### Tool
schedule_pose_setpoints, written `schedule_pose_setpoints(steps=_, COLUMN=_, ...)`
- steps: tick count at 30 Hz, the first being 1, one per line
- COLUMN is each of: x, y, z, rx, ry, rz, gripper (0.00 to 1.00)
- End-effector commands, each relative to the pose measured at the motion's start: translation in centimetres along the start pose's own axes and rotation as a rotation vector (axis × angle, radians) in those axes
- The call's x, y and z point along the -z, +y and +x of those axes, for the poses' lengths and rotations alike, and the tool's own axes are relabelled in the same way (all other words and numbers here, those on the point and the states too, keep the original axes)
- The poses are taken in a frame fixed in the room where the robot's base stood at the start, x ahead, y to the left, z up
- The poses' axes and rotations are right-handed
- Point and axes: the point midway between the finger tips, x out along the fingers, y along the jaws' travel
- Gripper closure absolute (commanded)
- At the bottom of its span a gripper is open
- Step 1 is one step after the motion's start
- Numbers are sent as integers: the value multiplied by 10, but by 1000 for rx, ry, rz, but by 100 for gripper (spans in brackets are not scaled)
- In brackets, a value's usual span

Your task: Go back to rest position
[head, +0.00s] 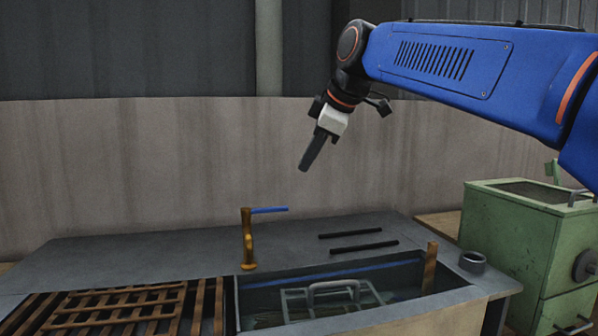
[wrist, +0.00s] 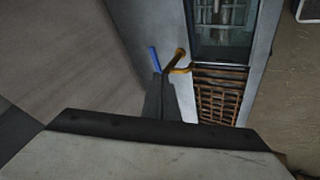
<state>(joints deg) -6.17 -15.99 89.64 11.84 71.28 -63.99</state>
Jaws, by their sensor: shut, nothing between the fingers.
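My gripper (head: 304,167) is shut and empty, pointing down and slightly left in the head view. It hangs in the air well above the grey workbench (head: 135,253), touching nothing. In the wrist view the dark closed fingers (wrist: 158,97) point toward the bench. My blue arm reaches in from the right of the head view.
A brass post with a blue bar (head: 248,240) stands on the bench below my gripper; it also shows in the wrist view (wrist: 177,60). A water basin (head: 335,295), a wooden rack (head: 125,305), two black rods (head: 363,247) and a green cabinet (head: 515,240) are nearby.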

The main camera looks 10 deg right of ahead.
Motion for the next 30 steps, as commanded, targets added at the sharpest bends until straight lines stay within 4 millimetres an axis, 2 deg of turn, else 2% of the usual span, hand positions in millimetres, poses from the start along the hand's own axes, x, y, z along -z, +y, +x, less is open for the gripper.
schedule_pose_setpoints(steps=5, x=-17, y=-16, z=2, rx=1, ry=-19, rz=67, gripper=100)
schedule_pose_setpoints(steps=8, x=-42, y=-38, z=11, rx=0, ry=-47, rz=164, gripper=100)
schedule_pose_setpoints(steps=14, x=-110, y=-106, z=40, rx=-11, ry=-120, rz=431, gripper=100)
schedule_pose_setpoints(steps=24, x=-238, y=-246, z=102, rx=-72, ry=-248, rz=905, gripper=100)
schedule_pose_setpoints(steps=27, x=-267, y=-281, z=117, rx=-92, ry=-275, rz=1007, gripper=100)
schedule_pose_setpoints(steps=30, x=-288, y=-307, z=129, rx=-108, ry=-294, rz=1084, gripper=100)
